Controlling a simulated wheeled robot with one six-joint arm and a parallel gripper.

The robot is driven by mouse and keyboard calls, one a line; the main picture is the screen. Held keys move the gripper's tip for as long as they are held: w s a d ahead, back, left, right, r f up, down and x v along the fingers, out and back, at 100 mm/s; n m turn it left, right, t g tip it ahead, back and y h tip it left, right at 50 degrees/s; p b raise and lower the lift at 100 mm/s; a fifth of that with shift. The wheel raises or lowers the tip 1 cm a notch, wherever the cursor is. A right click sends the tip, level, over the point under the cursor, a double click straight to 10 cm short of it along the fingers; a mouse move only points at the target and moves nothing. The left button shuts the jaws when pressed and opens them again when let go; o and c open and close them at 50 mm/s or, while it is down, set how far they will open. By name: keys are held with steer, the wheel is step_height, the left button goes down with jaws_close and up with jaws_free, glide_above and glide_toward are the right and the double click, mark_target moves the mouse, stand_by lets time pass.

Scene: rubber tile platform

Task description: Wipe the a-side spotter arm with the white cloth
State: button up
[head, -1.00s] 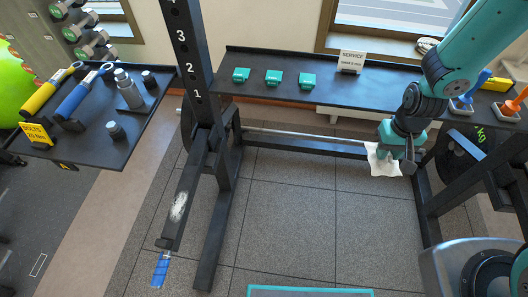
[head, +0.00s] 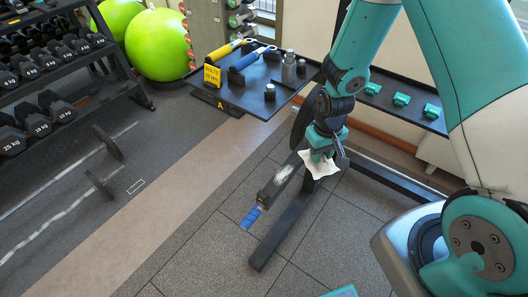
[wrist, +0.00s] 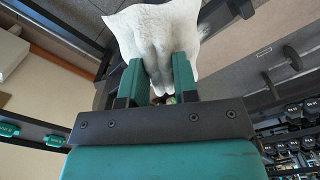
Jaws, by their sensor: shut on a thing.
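The a-side spotter arm (head: 268,194) is a dark bar slanting down and left from the rack. A whitish chalky patch (head: 285,174) lies on its upper face, and blue tape (head: 251,216) wraps its lower end. My gripper (head: 321,158) is shut on the white cloth (head: 318,168), just right of the patch near the rack end of the bar. In the wrist view the cloth (wrist: 155,30) hangs spread between my two gripper fingers (wrist: 157,70). I cannot tell whether the cloth touches the bar. My gripper and arm hide the rack upright behind them.
A dark tray (head: 232,112) marked A holds tools and a yellow sign beyond the bar. A long shelf (head: 385,112) with green blocks is at the right. Dumbbell racks (head: 50,65) and green balls (head: 158,45) stand at left.

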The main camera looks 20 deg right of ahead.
mark_target(305, 151)
steer(key=w+f+n+b, duration=0.1)
steer(key=w+n, duration=0.1)
steer(key=n, duration=0.1)
steer(key=w+a+f+n+b, duration=0.1)
steer(key=w+f+n, duration=0.1)
steer(key=n, duration=0.1)
steer(key=w+f+n+b, duration=0.1)
steer(key=w+f+n, duration=0.1)
steer(key=n, duration=0.2)
steer(key=shift+a, duration=0.25)
steer(key=w+a+f+n+b, duration=0.1)
steer(key=w+f+n+b, duration=0.2)
steer(key=n, duration=1)
steer(key=shift+w+a+f+t+h+b, duration=0.15)
steer(key=shift+w+f+t+h+b, duration=0.2)
steer(key=shift+w+f, duration=0.95)
steer(key=shift+w+r, duration=0.45)
steer(key=shift+r, duration=0.1)
steer(key=shift+f, duration=0.15)
steer(key=shift+w+d+f+b, duration=0.15)
steer(key=shift+f+b, duration=0.55)
steer(key=shift+f, duration=0.35)
steer(key=shift+d+f+b, duration=0.1)
steer(key=shift+f+b, duration=0.6)
steer(key=shift+f, duration=0.3)
